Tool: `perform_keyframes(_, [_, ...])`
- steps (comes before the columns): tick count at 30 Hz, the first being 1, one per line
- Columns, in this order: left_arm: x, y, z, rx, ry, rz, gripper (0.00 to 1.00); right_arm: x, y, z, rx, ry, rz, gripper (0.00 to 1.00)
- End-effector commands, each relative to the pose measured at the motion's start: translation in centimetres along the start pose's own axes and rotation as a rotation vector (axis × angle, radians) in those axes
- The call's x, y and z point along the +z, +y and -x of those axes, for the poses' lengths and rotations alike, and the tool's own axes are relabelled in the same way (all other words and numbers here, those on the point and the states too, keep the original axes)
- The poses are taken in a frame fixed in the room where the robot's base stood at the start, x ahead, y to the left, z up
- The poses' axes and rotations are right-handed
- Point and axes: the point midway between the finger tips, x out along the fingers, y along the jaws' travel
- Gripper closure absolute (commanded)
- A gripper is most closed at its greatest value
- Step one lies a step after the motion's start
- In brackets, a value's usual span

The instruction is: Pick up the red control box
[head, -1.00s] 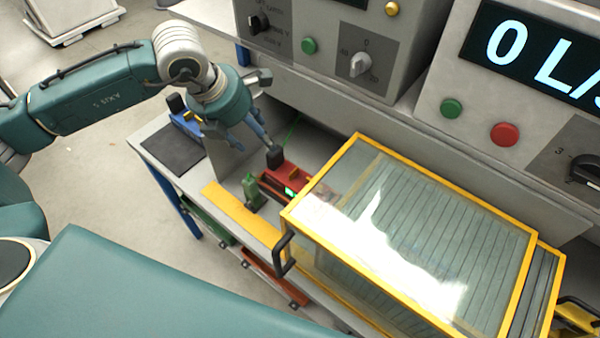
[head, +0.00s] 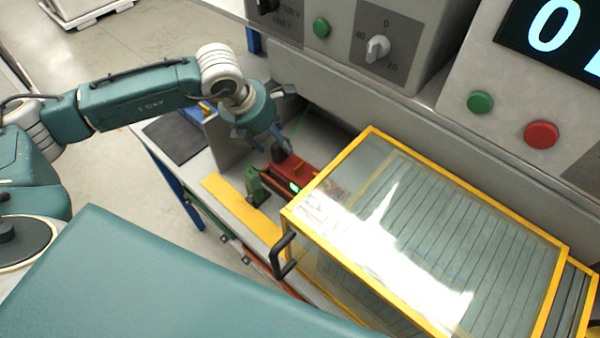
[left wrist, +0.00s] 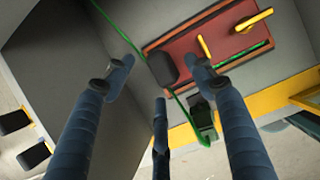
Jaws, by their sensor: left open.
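The red control box (head: 296,173) sits on the grey bench in the head view, just left of the glass cover, with a black knob and a lit green patch. In the left wrist view the red box (left wrist: 220,40) shows yellow levers on top, and its black knob (left wrist: 162,68) lies between the fingertips in the picture. My left gripper (head: 266,138) is open and empty, above and to the left of the box. Its spread fingers (left wrist: 160,76) show in the left wrist view; contact with the box cannot be told. My right gripper is not in view.
A yellow-framed glass cover (head: 440,215) stands right of the box. A green block (head: 257,186) sits before the box, and a green cable (left wrist: 183,105) runs past it. A grey upright panel (left wrist: 50,70) stands left. Consoles with buttons line the back.

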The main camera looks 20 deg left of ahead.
Motion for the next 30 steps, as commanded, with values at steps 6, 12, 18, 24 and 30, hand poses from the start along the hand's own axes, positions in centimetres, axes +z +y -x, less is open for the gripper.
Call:
perform_keyframes(6, [-0.3, 0.2, -3.0, -0.001, 0.004, 0.000, 0.45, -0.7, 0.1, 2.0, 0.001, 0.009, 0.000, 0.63])
perform_keyframes(12, [-0.3, 0.3, -4.7, 0.000, 0.002, 0.000, 0.45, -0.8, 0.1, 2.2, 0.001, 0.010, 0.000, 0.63])
perform_keyframes(18, [-0.4, 0.3, -4.8, 0.000, 0.001, 0.000, 0.45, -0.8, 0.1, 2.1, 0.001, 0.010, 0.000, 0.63])
perform_keyframes(24, [-0.3, 0.3, -4.8, 0.000, 0.001, 0.000, 0.85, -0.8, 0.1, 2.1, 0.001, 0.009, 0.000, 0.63])
perform_keyframes(30, [-0.3, 0.3, -4.8, 0.001, 0.001, 0.000, 1.00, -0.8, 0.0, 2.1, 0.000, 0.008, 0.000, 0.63])
